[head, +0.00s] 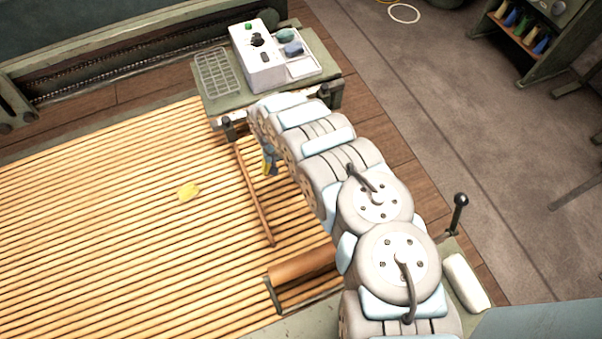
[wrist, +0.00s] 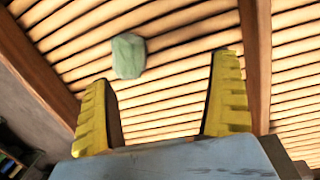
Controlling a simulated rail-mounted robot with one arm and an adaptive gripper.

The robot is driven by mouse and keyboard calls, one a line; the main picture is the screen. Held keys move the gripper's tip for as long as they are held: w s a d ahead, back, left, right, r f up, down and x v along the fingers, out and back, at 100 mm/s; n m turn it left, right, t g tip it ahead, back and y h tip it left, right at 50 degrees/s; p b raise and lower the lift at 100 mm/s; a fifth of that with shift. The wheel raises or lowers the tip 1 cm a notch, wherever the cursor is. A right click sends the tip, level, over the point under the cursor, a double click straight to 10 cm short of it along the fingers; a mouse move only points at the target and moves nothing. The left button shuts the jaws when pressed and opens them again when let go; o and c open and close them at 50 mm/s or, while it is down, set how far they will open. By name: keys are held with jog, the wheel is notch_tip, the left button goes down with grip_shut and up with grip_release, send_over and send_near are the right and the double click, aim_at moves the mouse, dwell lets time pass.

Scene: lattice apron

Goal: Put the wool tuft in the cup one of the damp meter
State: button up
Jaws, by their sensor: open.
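The damp meter (head: 258,58) is a white box with a dark knob, on the green bench at the back. A small yellow tuft (head: 188,191) lies on the slats in the head view. A pale green lump (wrist: 128,56) lies on slats in the wrist view, beyond my left finger; I cannot tell which is the wool tuft. My gripper (head: 268,168) is open and empty, its yellow fingers (wrist: 164,70) apart above the slats.
A grey grid rack (head: 217,72) lies left of the meter on the bench (head: 228,101). A wooden bar (head: 254,195) runs along the slatted lattice (head: 110,220) near my gripper. A brown roller (head: 302,265) sits at the lattice's front right. The lattice's left is mostly clear.

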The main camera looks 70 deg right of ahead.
jog(key=s+d+r+m+t+b, duration=0.1)
jog(key=s+d+r+m+b, duration=0.1)
jog(key=s+d+r+m, duration=0.35)
jog(key=shift+n, duration=0.85)
jog(key=f+b, duration=0.2)
jog(key=f, duration=0.1)
jog(key=w+f+b, duration=0.1)
jog(key=f, duration=0.3)
jog(key=f+b, duration=0.2)
jog(key=f, duration=0.1)
jog(key=shift+w+d+f+b, duration=0.1)
jog(key=shift+w+f+b, duration=0.15)
jog(key=shift+b, duration=0.1)
jog(key=shift+d+f+b, duration=0.1)
jog(key=shift+f+b, duration=0.2)
jog(key=shift+f, duration=0.15)
jog(key=f+b, duration=0.2)
jog(key=f, duration=0.2)
jog(key=shift+s+a+b, duration=0.25)
jog(key=shift+s+b, duration=0.05)
jog(key=shift+b, duration=0.1)
jog(key=shift+d+f, duration=0.1)
jog(key=shift+f, duration=0.3)
jog(key=shift+r, duration=0.1)
jog(key=c, duration=1.1)
